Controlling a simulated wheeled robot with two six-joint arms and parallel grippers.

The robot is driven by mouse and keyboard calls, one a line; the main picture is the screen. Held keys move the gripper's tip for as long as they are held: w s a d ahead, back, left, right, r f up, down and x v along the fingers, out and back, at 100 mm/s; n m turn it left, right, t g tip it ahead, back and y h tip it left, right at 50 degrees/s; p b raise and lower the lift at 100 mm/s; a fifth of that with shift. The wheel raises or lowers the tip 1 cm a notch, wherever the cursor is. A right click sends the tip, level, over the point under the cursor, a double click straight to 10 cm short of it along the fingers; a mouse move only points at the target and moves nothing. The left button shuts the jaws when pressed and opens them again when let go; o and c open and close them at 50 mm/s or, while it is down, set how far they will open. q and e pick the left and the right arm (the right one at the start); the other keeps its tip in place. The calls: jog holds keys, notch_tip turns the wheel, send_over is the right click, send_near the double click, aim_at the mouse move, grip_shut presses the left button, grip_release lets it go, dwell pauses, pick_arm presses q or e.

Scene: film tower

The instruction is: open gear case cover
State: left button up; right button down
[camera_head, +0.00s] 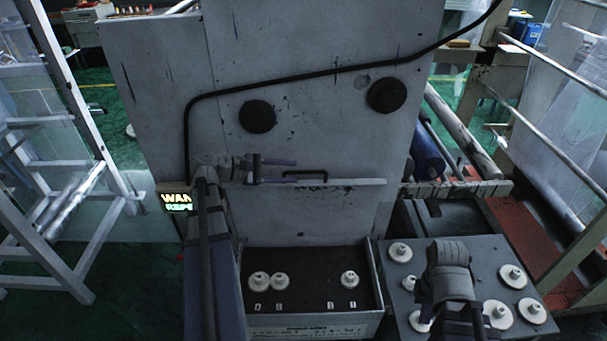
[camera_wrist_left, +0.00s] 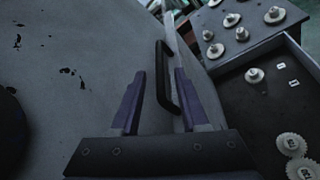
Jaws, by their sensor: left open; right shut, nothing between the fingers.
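The gear case cover (camera_head: 305,215) is a grey panel standing upright at the back of the open gear case (camera_head: 312,326). Its black handle (camera_head: 306,173) is by the top edge. White gears (camera_head: 281,283) sit inside the case on a dark floor. My left gripper (camera_head: 290,171) is open at the handle's left end. In the left wrist view, the handle (camera_wrist_left: 164,75) shows between its two purple fingers (camera_wrist_left: 158,88); contact cannot be told. My right gripper (camera_head: 447,252) is shut and empty above the grey gear table, its fingertips hard to make out.
A tall grey machine wall (camera_head: 310,110) with two black knobs and a black cable stands behind the cover. The grey gear table (camera_head: 480,260) to the right holds several white gears. A white frame (camera_head: 75,190) stands at the left. A roller machine is at the right.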

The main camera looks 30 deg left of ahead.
aim_at(299, 173)
pick_arm(q)
jog(key=shift+b+x, duration=0.55)
jog(key=shift+x, duration=2)
jog(key=shift+c, duration=0.3)
grip_shut()
